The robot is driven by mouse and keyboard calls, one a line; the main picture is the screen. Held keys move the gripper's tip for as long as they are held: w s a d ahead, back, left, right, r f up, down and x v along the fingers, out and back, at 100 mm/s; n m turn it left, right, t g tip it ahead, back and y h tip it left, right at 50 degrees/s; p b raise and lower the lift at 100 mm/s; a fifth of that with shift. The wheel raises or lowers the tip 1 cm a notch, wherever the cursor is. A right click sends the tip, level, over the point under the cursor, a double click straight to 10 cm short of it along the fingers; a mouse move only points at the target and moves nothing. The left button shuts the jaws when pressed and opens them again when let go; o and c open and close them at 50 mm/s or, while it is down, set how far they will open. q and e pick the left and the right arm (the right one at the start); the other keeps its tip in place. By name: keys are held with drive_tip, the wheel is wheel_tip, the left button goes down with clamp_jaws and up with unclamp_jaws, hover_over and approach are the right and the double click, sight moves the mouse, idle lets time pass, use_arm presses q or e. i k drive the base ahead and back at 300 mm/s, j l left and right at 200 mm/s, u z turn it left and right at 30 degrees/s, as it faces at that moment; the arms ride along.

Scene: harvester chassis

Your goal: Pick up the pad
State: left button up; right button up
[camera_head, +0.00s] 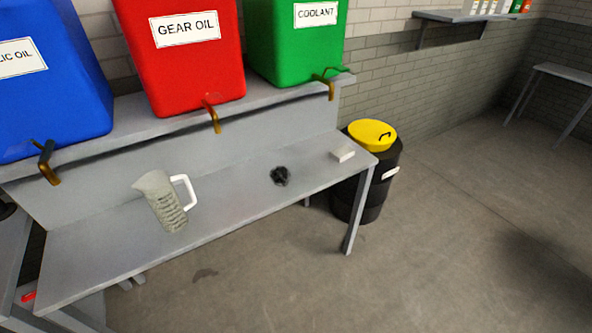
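A small white block-like pad (342,154) lies flat on the right end of the grey metal bench (110,255), near its right edge. A dark crumpled thing (280,175), perhaps a rag, lies on the bench to the left of the pad. Neither of my grippers shows in the head view. Nothing touches or covers the pad.
A measuring jug (162,200) with a white handle stands on the bench. Blue (50,80), red (195,55) and green (297,40) tanks with brass taps stand on the raised shelf behind. A black bin (352,200) with a yellow lid stands right of the bench. Floor at right is clear.

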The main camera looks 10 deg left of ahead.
sight(342, 153)
drive_tip(key=i+l+u, duration=0.1)
drive_tip(key=u, duration=0.25)
drive_tip(key=i+l+u, duration=0.15)
drive_tip(key=u, duration=0.2)
drive_tip(key=i+l+u, duration=0.1)
drive_tip(key=u, duration=0.2)
